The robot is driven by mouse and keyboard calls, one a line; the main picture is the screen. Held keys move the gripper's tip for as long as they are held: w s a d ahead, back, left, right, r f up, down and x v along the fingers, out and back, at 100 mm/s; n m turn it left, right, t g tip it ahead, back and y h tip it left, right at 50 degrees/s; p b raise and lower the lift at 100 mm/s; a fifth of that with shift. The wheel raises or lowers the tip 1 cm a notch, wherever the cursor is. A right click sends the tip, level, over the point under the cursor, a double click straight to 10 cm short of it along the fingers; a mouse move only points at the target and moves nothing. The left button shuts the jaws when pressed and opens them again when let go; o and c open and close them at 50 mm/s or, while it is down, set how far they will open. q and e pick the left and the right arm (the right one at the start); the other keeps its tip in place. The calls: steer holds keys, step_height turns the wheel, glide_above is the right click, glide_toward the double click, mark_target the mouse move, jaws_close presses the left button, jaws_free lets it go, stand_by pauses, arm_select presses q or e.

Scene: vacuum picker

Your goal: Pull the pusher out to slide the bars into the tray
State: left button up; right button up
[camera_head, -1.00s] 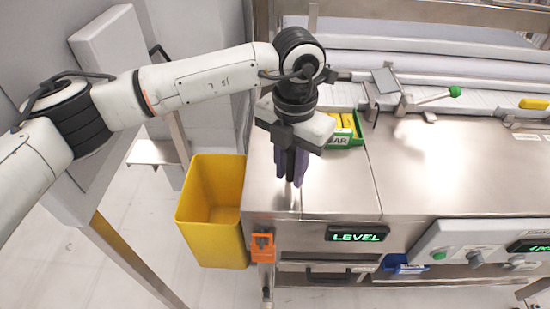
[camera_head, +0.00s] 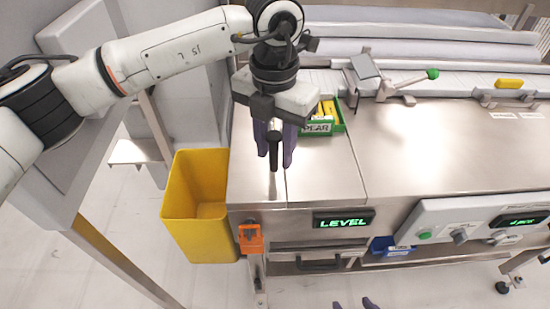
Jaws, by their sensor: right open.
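The green tray (camera_head: 339,127), its label partly hidden, sits on the steel counter beside my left gripper and has yellow bars (camera_head: 327,109) in it. A lever with a green knob (camera_head: 432,74) joins a small grey plate (camera_head: 364,66) at the counter's back; I cannot tell whether this is the pusher. My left gripper (camera_head: 273,152) points down over the counter's left part. A dark stick shows between its purple fingers; I cannot tell if it is gripped. My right gripper (camera_head: 355,304) shows only its two fingertips, apart and empty, at the bottom edge.
A yellow bin (camera_head: 197,215) stands left of the steel counter (camera_head: 425,145). A yellow piece (camera_head: 509,83) lies at the back right. A lit LEVEL display (camera_head: 343,219) and a control panel (camera_head: 465,228) are on the front. A blue bin (camera_head: 390,247) is below. The counter's middle is clear.

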arm_select(q)
step_height(320, 180, up, 7)
steer(key=shift+f, duration=0.1)
steer(key=shift+s, duration=0.1)
stand_by(0.5)
